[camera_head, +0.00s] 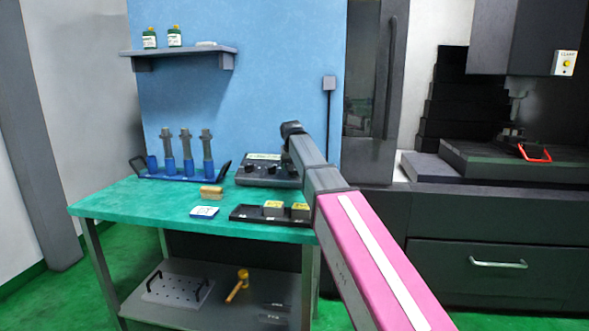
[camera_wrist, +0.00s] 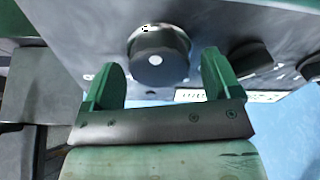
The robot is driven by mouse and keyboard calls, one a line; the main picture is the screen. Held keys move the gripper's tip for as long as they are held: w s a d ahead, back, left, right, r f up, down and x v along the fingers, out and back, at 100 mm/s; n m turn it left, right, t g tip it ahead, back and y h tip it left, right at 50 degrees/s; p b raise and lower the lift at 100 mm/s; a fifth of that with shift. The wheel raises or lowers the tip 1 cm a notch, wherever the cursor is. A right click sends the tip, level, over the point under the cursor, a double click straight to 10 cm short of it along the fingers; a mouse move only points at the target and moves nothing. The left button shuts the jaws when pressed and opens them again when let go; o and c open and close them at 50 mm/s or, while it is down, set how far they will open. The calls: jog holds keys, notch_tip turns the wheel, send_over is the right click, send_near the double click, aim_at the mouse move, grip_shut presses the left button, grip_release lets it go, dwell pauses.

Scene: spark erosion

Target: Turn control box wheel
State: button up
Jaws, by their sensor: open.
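The control box (camera_head: 258,170) is a grey box with dark knobs on the green table, against the blue wall. In the wrist view its grey face (camera_wrist: 215,30) fills the upper part. A round silver and dark wheel (camera_wrist: 158,55) stands out from that face. My gripper (camera_wrist: 158,75) is open, with one green finger on each side of the wheel's near end. I cannot tell whether the fingers touch it. In the head view my arm reaches over the right part of the box, and the fingers are hidden there.
Two more dark knobs (camera_wrist: 250,58) sit right of the wheel, close to the right finger. A grey shelf (camera_head: 180,52) hangs above.

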jog(key=v, duration=0.9)
jog(key=shift+s+r, duration=0.2)
jog(key=shift+r, duration=0.05)
